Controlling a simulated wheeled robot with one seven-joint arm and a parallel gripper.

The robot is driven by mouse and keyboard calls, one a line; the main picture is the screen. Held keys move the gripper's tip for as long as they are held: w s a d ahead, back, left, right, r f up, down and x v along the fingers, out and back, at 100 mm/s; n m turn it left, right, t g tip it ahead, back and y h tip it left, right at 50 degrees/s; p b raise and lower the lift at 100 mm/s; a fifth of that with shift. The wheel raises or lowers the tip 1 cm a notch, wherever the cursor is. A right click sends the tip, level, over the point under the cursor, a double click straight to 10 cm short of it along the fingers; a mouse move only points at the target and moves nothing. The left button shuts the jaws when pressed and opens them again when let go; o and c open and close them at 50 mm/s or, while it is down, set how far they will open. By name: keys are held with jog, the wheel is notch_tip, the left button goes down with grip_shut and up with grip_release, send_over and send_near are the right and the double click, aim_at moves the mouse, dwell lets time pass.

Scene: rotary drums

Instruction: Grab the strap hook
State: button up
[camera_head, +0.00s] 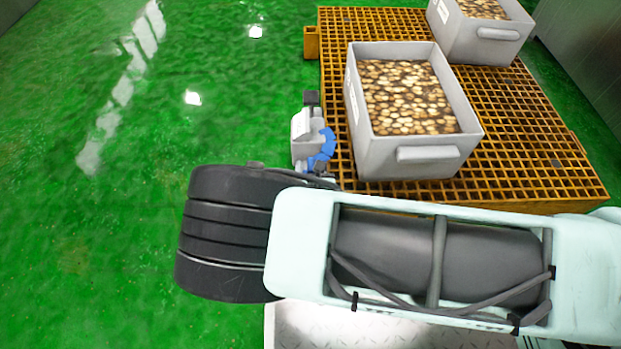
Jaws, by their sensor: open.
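No strap hook can be made out in the head camera view. My arm lies across the lower part of the picture and hides what is under it. Beyond its black elbow joint, beside the left edge of the orange pallet, is a small grey-white and blue assembly with a dark tip. It looks like the end of my arm with my gripper (312,99). Its fingers are too small to tell apart, and nothing can be seen held in it.
The orange grated pallet (535,130) carries a grey crate (415,168) of round pale pieces close to my gripper. A second such crate (480,45) stands farther back. The glossy green floor (120,200) is clear at the left. Grey walls stand at the upper right.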

jog(key=shift+w+f, duration=0.1)
jog(key=shift+w, duration=0.15)
grip_shut()
